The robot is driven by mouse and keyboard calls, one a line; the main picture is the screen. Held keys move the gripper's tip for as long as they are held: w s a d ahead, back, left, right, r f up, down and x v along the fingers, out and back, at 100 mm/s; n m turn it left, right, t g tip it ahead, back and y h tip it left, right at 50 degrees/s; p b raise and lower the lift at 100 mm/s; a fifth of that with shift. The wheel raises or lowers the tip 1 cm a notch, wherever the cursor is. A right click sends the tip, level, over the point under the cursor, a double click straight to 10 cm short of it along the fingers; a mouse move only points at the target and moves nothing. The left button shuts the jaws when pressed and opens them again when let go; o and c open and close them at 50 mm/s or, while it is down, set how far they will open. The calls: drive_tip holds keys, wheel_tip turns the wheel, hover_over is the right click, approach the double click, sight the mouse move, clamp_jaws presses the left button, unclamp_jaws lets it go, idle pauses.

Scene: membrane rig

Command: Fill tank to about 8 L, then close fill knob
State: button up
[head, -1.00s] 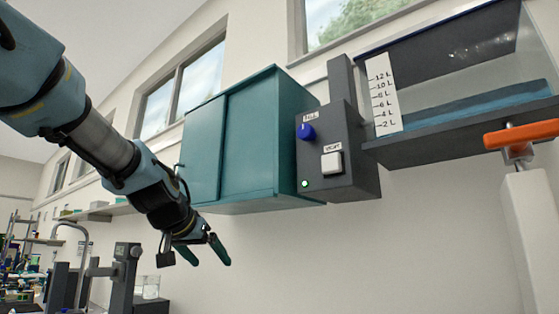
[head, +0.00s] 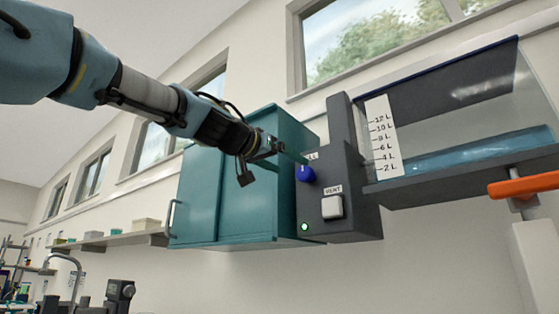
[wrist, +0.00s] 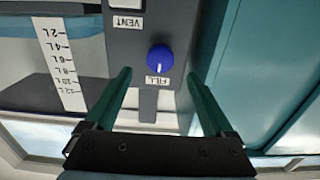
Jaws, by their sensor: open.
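The blue fill knob (head: 305,174) is on the dark control box (head: 352,212), its white line about upright. In the wrist view, which is upside down, the knob (wrist: 160,59) lies beyond and between my open green fingers, not visibly touched. My gripper (head: 292,157) is beside the knob's upper left in the head view, partly covering the FILL label; it also shows in the wrist view (wrist: 159,75). The clear tank (head: 437,104) holds blue water (head: 470,153). Its surface appears between the 2 L and 4 L marks on the white scale (head: 381,137).
A white VENT button (head: 332,207) and a lit green lamp (head: 305,227) sit below the knob. A teal cabinet (head: 245,190) stands close to the left of the box. An orange handle (head: 525,185) is below the tank at right.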

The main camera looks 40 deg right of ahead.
sight(303, 173)
drive_tip(key=x, duration=0.4)
drive_tip(key=shift+w+d+f+b, duration=0.1)
drive_tip(key=shift+d+f+b, duration=0.05)
drive_tip(key=shift+d+b, duration=0.2)
drive_tip(key=shift+x, duration=0.8)
drive_tip(key=c, duration=1.3)
drive_tip(key=shift+r+n, duration=0.2)
drive_tip(key=shift+n, duration=0.7)
drive_tip(key=shift+n+p, duration=0.3)
drive_tip(key=shift+n, duration=0.3)
